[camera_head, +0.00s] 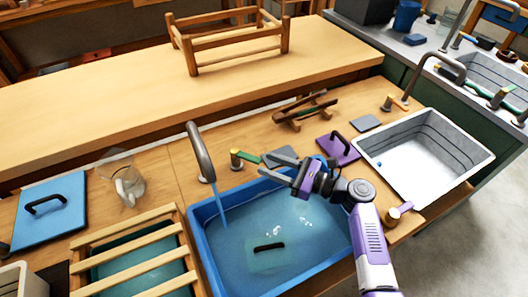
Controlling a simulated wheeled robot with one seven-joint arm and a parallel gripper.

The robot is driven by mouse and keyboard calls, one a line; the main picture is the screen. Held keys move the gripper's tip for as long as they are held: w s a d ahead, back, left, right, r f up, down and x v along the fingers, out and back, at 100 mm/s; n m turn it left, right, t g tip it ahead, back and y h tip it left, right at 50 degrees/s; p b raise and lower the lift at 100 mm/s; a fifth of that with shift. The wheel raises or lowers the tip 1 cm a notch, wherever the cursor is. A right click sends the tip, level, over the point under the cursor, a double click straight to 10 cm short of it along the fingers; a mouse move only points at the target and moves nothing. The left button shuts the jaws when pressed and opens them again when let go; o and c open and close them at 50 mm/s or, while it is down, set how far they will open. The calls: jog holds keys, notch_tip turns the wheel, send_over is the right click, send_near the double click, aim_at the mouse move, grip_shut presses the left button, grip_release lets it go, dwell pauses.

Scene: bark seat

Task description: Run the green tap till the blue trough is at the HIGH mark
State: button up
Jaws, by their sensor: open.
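The blue trough (208,270) holds water, with white bubbles near the middle of its surface. A grey curved spout (201,150) stands at its back left, and a stream of water (222,205) runs from it into the trough. A tap with a yellow body and a green lever (245,157) stands just right of the spout. My gripper (270,166) is open and empty above the trough's back rim, its fingers pointing left towards the green lever, apparently apart from it. I cannot make out a HIGH mark; my arm covers the trough's right side.
A teal panel with a black handle (268,247) shows in the trough's water. A slatted wooden rack (135,240) and a glass jug (128,185) stand to the left. A purple board (337,150) and a white basin (460,150) lie to the right. The long back counter is mostly clear.

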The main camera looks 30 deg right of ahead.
aim_at(253, 158)
jog(key=shift+x, duration=3)
grip_shut()
